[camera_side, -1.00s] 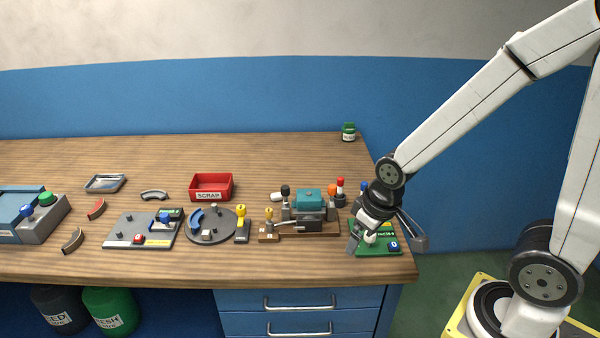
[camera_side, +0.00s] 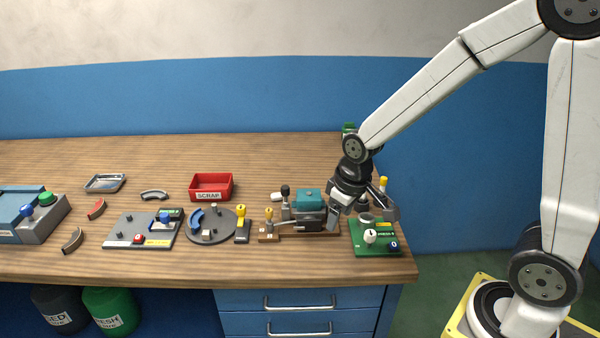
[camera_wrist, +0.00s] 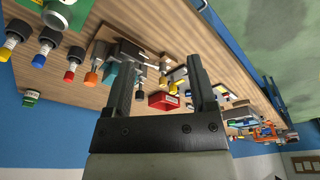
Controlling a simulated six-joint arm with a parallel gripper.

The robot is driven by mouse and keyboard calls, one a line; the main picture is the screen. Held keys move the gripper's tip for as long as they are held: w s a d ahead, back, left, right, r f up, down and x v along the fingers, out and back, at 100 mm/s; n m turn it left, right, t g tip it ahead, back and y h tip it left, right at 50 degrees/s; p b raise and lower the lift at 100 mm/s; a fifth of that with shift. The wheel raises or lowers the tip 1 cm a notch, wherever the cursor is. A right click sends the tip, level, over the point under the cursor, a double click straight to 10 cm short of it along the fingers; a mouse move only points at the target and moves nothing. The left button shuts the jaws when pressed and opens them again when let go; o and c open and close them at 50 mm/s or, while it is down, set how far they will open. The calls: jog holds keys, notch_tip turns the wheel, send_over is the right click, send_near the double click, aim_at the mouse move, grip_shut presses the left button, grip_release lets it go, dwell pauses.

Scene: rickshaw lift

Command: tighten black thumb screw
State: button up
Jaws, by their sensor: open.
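A black knob (camera_side: 285,190), which may be the black thumb screw, stands upright at the left of a small clamp fixture (camera_side: 318,229) holding a teal block (camera_side: 308,198). My gripper (camera_side: 362,213) is open, tilted downward at the right of the fixture, with its left finger close to the fixture's right end. Whether it touches cannot be told. No thing is seen held between the fingers. In the wrist view the gripper (camera_wrist: 161,50) also shows spread fingers, with the teal block (camera_wrist: 112,73) left of them.
A grey disc (camera_side: 204,238), a yellow knob (camera_side: 241,212) and a red scrap bin (camera_side: 212,187) are to the left. The table's right edge is near.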

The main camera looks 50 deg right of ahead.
jog(key=w+d+r+n+g, duration=0.1)
jog(key=w+d+n, duration=0.2)
jog(key=w, duration=1.1)
jog(key=n+g, duration=0.1)
jog(key=n, duration=0.1)
send_over(285, 187)
jog(key=shift+w+d+f, duration=0.1)
jog(key=shift+f, duration=0.15)
jog(key=shift+f, duration=0.15)
jog(key=shift+f, duration=3.75)
grip_shut()
